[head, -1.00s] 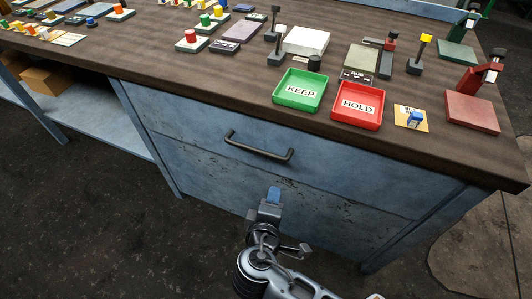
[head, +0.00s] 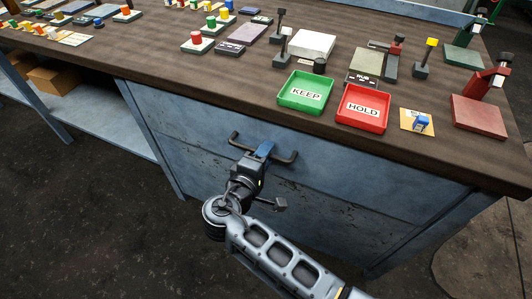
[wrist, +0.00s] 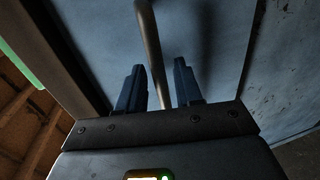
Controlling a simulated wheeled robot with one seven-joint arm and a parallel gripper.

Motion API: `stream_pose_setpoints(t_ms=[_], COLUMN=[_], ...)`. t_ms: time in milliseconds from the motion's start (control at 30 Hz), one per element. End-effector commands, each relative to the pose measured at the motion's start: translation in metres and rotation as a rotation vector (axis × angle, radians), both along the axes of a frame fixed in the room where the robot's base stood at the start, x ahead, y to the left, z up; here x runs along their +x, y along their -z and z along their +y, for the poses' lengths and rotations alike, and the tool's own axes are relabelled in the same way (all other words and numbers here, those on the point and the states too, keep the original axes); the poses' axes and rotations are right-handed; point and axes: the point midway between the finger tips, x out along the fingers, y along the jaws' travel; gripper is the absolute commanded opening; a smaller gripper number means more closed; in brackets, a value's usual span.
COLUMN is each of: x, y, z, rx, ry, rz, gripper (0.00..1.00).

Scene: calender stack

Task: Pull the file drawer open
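The file drawer (head: 320,174) is a worn blue front panel under the bench top, and it looks closed. Its dark bar handle (head: 287,160) runs across the upper part of the drawer front. My gripper (head: 265,150) is at the middle of the handle in the head view. In the wrist view, the handle (wrist: 152,50) passes between the two blue fingers of my gripper (wrist: 160,88). The fingers are apart, with a visible gap on each side of the bar.
The dark bench top (head: 230,85) overhangs the drawer. A green KEEP tray (head: 306,105) and a red HOLD tray (head: 362,120) sit near its front edge. An open shelf (head: 100,117) with a cardboard box (head: 52,80) is to the left. The floor in front is clear.

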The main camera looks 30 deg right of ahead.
Motion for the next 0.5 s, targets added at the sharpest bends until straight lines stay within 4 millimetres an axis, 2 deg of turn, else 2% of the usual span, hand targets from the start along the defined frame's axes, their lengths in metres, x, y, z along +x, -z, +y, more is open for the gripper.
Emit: stream_pose_setpoints(t_ms=[333,500], x=[0.0032,0.0031], y=[0.0014,0.0014], z=[-0.0044,-0.0042], rx=[0.001,0.001], ry=[-0.001,-0.001], rz=[0.0,0.0], gripper=[0.35,0.2])
